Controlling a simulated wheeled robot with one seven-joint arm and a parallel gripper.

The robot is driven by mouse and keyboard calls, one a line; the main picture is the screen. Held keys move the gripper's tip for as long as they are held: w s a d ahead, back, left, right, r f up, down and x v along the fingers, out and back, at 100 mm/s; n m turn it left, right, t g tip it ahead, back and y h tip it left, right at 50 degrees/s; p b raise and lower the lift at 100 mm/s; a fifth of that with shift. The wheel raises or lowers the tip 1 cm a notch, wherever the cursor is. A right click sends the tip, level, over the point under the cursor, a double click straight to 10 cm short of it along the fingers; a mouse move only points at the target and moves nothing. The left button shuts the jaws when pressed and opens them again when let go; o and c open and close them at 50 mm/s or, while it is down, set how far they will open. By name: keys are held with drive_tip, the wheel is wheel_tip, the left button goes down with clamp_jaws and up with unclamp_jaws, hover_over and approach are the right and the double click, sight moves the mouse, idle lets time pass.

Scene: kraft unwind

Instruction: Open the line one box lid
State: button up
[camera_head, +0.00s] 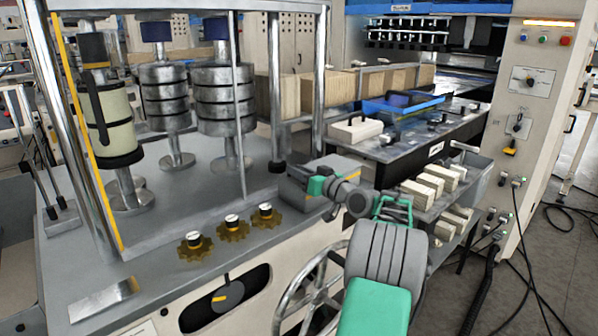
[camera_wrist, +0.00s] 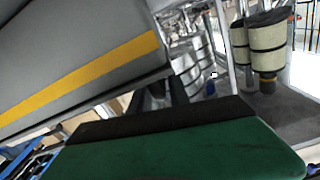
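A grey box-like casing (camera_head: 343,167) sits at the right end of the machine's bench in the head view, beside my gripper; I take it for the line one box, but no label is readable. My gripper (camera_head: 314,186) is right at its front side, and its fingers are small and partly hidden. In the wrist view a grey panel with a yellow stripe (camera_wrist: 85,82) fills the upper left, very close and slanted. A green piece with a black edge (camera_wrist: 180,150), likely part of my gripper, spans the bottom. Contact and finger opening cannot be told.
Three brass knobs (camera_head: 232,229) stand left of my gripper on the bench. A handwheel (camera_head: 308,292) is below. Metal roller stacks (camera_head: 222,100) and a cream roll (camera_head: 108,128) rise behind.

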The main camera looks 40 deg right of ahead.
clamp_jaws()
idle(1.1)
